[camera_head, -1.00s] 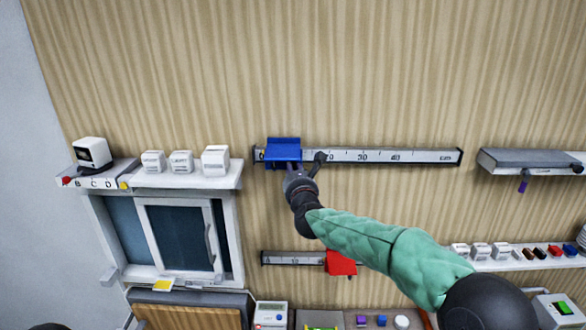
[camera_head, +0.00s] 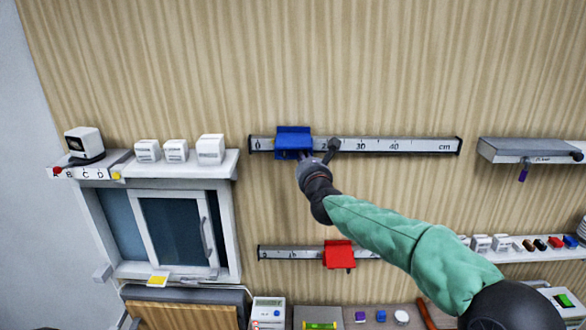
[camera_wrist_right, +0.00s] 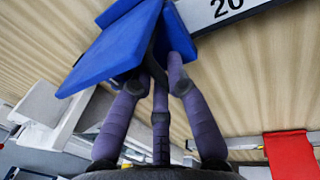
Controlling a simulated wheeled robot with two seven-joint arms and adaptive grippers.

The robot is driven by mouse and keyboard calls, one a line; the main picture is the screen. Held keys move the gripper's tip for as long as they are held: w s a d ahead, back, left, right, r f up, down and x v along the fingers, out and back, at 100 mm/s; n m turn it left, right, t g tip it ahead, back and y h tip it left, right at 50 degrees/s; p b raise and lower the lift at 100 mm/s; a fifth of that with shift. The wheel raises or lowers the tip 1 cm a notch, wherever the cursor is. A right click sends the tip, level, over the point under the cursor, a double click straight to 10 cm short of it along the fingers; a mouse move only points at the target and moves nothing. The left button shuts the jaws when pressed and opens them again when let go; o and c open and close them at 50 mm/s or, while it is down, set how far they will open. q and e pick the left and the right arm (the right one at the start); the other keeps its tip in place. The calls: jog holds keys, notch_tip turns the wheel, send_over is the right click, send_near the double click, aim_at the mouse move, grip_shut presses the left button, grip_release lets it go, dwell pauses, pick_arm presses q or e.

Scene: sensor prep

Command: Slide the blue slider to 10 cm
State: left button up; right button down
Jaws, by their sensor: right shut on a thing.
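The blue slider (camera_head: 293,141) sits on the upper ruled rail (camera_head: 420,146), to the right of the 0 mark and left of the 20 mark, covering the scale where 10 lies. My right gripper (camera_head: 310,165) is at its lower right edge. In the right wrist view, the fingers (camera_wrist_right: 160,75) close on a dark part under the blue slider (camera_wrist_right: 115,50), partly hidden by it. The rail's 20 mark (camera_wrist_right: 228,5) shows just to the right there. My left gripper is not in view.
A lower rail carries a red slider (camera_head: 338,254). A shelf with white boxes (camera_head: 210,149) and a small window cabinet (camera_head: 175,232) stand to the left. A grey shelf (camera_head: 525,151) is at the right. The wall above the upper rail is clear.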

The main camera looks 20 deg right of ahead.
jog(key=s+d+b, duration=0.1)
jog(key=d+b, duration=0.3)
jog(key=d, duration=0.2)
jog(key=shift+s+b, duration=0.3)
jog(key=shift+s, duration=0.05)
jog(key=c, duration=1.5)
grip_release()
jog(key=shift+o, duration=0.2)
jog(key=shift+s, duration=0.1)
jog(key=s+a, duration=0.1)
jog(key=s, duration=1)
jog(key=shift+s, duration=0.4)
